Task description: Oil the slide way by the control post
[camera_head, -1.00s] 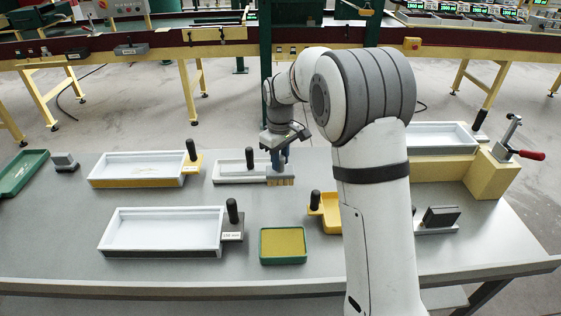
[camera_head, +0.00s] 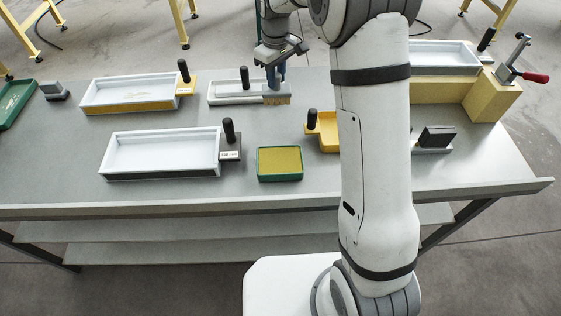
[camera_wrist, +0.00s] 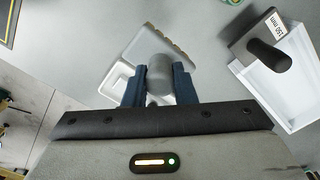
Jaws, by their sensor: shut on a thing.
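My gripper (camera_head: 274,80) is shut on the upright grey handle of a brush (camera_head: 277,99). The brush has a wide grey head with a row of tan bristles. In the wrist view the handle (camera_wrist: 159,72) stands between the two dark blue fingers (camera_wrist: 158,88), and the brush head (camera_wrist: 160,40) shows beyond them. The brush is at the right end of a small white mould; I cannot tell whether it touches the bench. A green tray (camera_head: 280,179) with a flat yellow-brown filling lies nearer.
The grey bench (camera_head: 60,165) carries white moulds with black handles: a small one (camera_head: 222,98), one at left (camera_head: 128,106) and one labelled in front (camera_head: 150,176). Yellow legs (camera_head: 181,25) stand behind.

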